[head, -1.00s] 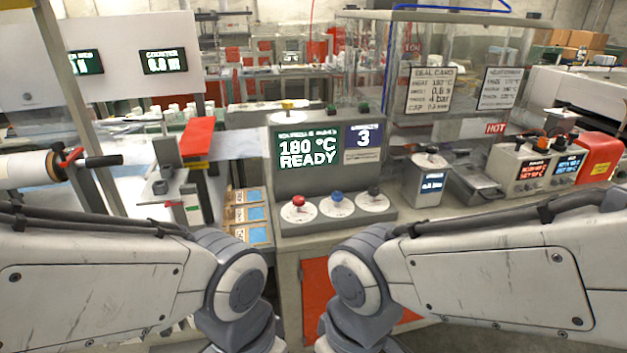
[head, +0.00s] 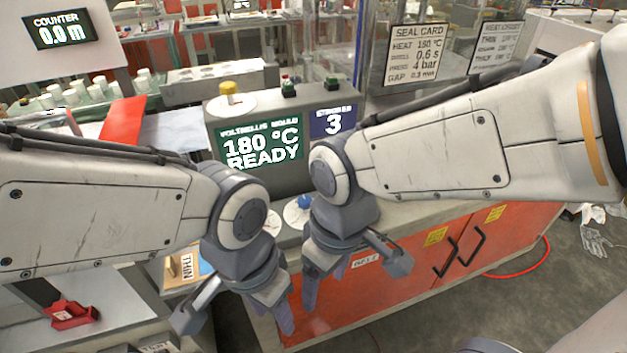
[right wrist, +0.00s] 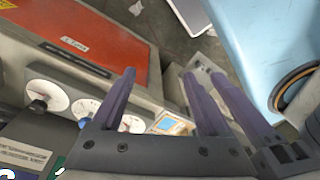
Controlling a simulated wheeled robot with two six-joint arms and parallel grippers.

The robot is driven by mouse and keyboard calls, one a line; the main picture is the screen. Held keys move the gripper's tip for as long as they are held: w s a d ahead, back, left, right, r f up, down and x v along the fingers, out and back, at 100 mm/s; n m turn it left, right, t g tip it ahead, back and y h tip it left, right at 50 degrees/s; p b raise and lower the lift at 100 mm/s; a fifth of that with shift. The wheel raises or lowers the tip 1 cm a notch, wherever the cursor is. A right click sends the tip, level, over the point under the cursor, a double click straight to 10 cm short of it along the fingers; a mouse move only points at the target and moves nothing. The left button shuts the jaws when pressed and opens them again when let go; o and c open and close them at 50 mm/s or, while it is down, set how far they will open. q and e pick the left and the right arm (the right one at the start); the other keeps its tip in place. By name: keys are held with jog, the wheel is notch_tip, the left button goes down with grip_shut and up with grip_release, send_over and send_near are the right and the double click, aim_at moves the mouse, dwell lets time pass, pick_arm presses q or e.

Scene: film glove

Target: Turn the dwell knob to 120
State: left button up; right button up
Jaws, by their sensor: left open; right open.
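The sealing machine (head: 265,105) has a row of round white dials with knobs. In the head view the blue knob (head: 305,202) shows between my wrists; its neighbours are mostly hidden by my arms. In the right wrist view a black knob (right wrist: 38,105) and the blue knob (right wrist: 85,121) show on their dials. A third dial (right wrist: 132,124) is partly behind a finger. I cannot read which one is dwell. My left gripper (head: 235,312) is open and empty, in front of the machine. My right gripper (head: 352,280) is open and empty, in front of the dials, apart from the knobs.
The machine's screen (head: 262,145) reads 180 °C READY. A seal card (head: 416,53) hangs behind it, listing dwell 0.6 s. A red cabinet (head: 400,275) with black handles stands below the counter. A yellow button (head: 230,90) sits on the machine's top.

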jog(key=w+a+r+n+p, duration=0.2)
jog(key=w+r+n+p, duration=0.1)
jog(key=w, duration=0.4)
jog(key=w+a+r+n+p, duration=0.1)
jog(key=w+r+n+p, duration=0.15)
jog(key=w, duration=0.55)
jog(key=n+h+p, duration=0.1)
jog(key=n+p, duration=0.5)
jog(key=n, duration=0.1)
send_over(305, 199)
notch_tip(305, 199, down, 4)
notch_tip(305, 199, down, 9)
jog(key=p, duration=0.2)
jog(key=shift+p, duration=0.3)
jog(key=shift+f, duration=0.5)
grip_shut()
